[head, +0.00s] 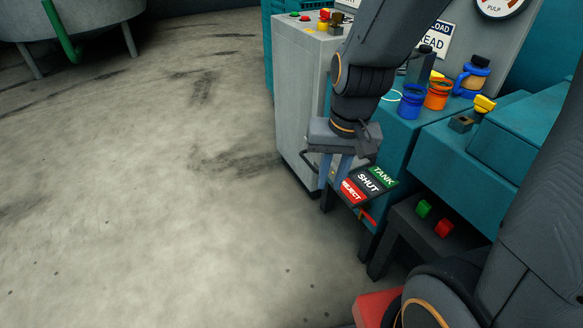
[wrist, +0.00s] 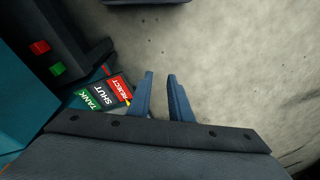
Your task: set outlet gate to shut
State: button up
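The outlet gate's label plate (head: 368,183) carries green TANK, black SHUT and red REJECT bands; it also shows in the wrist view (wrist: 103,93), left of my fingers. A small red part (head: 368,216) shows below the plate in the head view. I cannot tell whether it is the gate's handle, and the gate's setting is not clear. My gripper (head: 335,180) points down just left of the plate. In the wrist view, my gripper (wrist: 161,76) has its two blue fingers apart with only floor seen between them. It holds nothing that I can see.
A dark box with a green button (head: 424,208) and a red button (head: 443,228) stands right of the plate. A grey cabinet (head: 300,100) stands behind my gripper. Blue and orange jars (head: 437,95) sit on the teal machine.

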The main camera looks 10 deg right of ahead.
jog(key=w+a+f+m+t+b, duration=0.25)
jog(key=w+f+m, duration=0.2)
jog(key=w, duration=0.45)
jog(key=w+a+f+m+t+b, duration=0.25)
jog(key=w+a+f+b, duration=0.2)
jog(key=w, duration=0.35)
jog(key=m+t+h+b, duration=0.4)
jog(key=m+h+b, duration=0.25)
jog(key=m, duration=0.55)
send_near(308, 161)
jog(key=w+a+f, duration=0.1)
jog(key=w+a, duration=0.3)
jog(key=w, duration=0.1)
jog(key=d+f+m+h+b, duration=0.1)
jog(key=d+m+h+b, duration=0.1)
jog(key=w+d+f+m+h+b, duration=0.1)
jog(key=d+f+m+h+b, duration=0.1)
jog(key=d+m, duration=0.1)
jog(key=w+d+f+m+h+b, duration=0.1)
jog(key=d+m+h+b, duration=0.1)
jog(key=d, duration=0.1)
jog(key=shift+w+d+f+m, duration=0.15)
jog(key=shift+d+f+m, duration=0.05)
jog(key=shift+f+m, duration=0.15)
grip_shut()
